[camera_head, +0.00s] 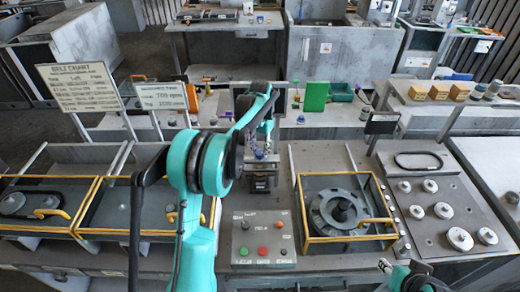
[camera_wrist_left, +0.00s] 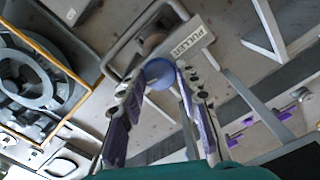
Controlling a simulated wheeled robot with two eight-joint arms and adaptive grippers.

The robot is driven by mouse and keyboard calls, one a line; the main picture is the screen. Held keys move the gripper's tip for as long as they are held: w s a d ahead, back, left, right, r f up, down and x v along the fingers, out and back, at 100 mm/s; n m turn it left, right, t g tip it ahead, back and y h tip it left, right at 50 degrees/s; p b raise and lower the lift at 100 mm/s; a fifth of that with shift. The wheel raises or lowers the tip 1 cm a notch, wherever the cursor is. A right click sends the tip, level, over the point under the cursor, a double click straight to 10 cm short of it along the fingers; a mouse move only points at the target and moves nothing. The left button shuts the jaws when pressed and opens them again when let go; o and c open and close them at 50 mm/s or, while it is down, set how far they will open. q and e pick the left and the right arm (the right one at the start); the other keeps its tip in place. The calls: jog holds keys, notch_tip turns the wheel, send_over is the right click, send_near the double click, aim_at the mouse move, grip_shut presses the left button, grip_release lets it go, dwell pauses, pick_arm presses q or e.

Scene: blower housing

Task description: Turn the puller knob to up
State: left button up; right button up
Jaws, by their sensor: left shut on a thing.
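The puller knob (camera_wrist_left: 160,75) is a round blue-grey knob beside a white PULLER label (camera_wrist_left: 188,36) in the left wrist view. My left gripper (camera_wrist_left: 162,72) has its two fingers closed in on either side of the knob, holding it. In the head view my left gripper (camera_head: 261,155) is at the middle of the bench, above a small dark fixture (camera_head: 260,182), and largely hides the knob there. The knob's pointing direction cannot be read. Part of my right gripper (camera_head: 390,268) shows at the bottom edge in the head view; its fingers are unclear.
A metal bar handle (camera_wrist_left: 120,45) arches close to the knob. Right of the fixture is a yellow-framed housing (camera_head: 308,238) with a round wheel. A button panel (camera_head: 262,225) lies in front. A plate with several round pulleys (camera_head: 444,210) is at right. Signs stand at left.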

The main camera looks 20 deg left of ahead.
pick_arm(q)
jog(key=n, duration=0.5)
jog(key=shift+n, duration=0.3)
jog(key=n, duration=1)
jog(key=shift+n, duration=2.6)
jog(key=o, duration=1.2)
jog(key=shift+c, duration=0.2)
